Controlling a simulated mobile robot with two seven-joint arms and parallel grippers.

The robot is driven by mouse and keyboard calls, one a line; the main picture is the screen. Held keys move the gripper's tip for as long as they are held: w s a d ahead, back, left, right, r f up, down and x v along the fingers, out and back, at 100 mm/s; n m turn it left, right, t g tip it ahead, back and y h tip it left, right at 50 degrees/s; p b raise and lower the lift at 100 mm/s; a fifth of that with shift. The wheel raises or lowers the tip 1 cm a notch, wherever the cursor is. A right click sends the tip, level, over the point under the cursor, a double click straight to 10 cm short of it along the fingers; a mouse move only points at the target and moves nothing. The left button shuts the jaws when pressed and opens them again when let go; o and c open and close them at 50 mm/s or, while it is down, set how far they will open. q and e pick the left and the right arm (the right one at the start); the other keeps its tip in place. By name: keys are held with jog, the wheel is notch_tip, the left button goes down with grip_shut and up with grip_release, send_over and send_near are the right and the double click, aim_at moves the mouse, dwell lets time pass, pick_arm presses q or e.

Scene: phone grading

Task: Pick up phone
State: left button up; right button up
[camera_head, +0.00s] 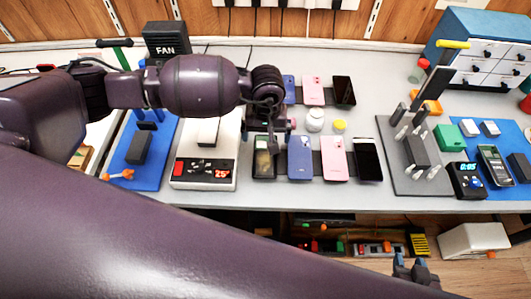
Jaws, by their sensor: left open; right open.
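Phones lie in two rows on the grey table (390,100). The front row has a dark phone (264,168), a blue phone (300,160), a pink phone (333,160) and a black phone (368,160). The back row shows a blue phone (290,90), a pink phone (313,90) and a black phone (343,90). My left gripper (270,138) is open and points down at the upper part of the dark front phone, partly hiding it. I cannot tell if they touch. My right gripper (415,268) is open and empty, low in front of the table.
A white heating station (205,175) reading 25 and a blue mat (165,160) are left of the phones. A white jar (315,120) stands between the rows. A grey fixture plate (405,185), a timer (467,180) and a drawer cabinet (490,45) are at right.

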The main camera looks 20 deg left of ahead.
aim_at(265, 155)
pick_arm(q)
jog(key=shift+s+a+f, duration=0.1)
jog(key=shift+a+f, duration=0.05)
jog(key=shift+f, duration=3.95)
jog(key=c, duration=1)
jog(key=shift+r, duration=0.15)
